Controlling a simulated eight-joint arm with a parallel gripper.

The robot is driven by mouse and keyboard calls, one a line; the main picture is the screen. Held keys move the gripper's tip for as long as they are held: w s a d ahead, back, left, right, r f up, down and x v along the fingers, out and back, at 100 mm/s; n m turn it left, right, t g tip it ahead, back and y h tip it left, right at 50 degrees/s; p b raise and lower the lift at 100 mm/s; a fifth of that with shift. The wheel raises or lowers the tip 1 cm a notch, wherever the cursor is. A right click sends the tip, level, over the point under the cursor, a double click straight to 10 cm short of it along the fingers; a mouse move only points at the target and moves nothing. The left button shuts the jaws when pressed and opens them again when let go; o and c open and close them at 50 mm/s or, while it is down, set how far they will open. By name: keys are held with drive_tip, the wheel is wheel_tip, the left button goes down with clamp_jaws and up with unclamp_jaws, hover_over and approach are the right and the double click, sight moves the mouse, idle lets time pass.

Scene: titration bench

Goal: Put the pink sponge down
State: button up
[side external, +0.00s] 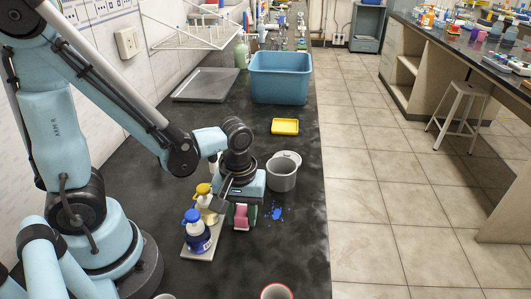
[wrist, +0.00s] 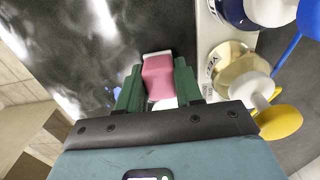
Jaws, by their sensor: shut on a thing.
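My gripper (side external: 241,216) is low over the black bench, with its green fingers pointing down. The pink sponge (side external: 240,216) is between the fingers. In the wrist view, the sponge (wrist: 158,77) sits between the two green fingertips (wrist: 157,85), and the fingers are shut on it. A pale strip shows at its far end. I cannot tell whether the sponge touches the bench. A blue spill (side external: 274,212) lies on the bench just right of the gripper.
A tray (side external: 199,251) with a blue-capped bottle (side external: 195,236) and a yellow-capped bottle (side external: 204,198) is close on the left. A grey pot (side external: 283,176) stands behind right. A red-rimmed cup (side external: 277,291) is in front.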

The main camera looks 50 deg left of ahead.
sight(241, 211)
drive_tip(key=shift+f, duration=0.25)
drive_tip(key=shift+f, duration=0.15)
drive_tip(key=o, duration=1.1)
drive_tip(key=shift+r, duration=6.05)
drive_tip(key=w+a+m+t, duration=0.1)
drive_tip(key=m+t, duration=0.1)
drive_tip(key=m, duration=0.1)
drive_tip(key=w+a+r+m+t, duration=0.1)
drive_tip(key=m+t, duration=0.1)
drive_tip(key=m, duration=0.1)
drive_tip(key=w+a+m+t, duration=0.1)
drive_tip(key=a+m+t, duration=0.1)
drive_tip(key=m+t, duration=0.1)
drive_tip(key=shift+w+r, duration=0.25)
drive_tip(key=shift+w, duration=0.1)
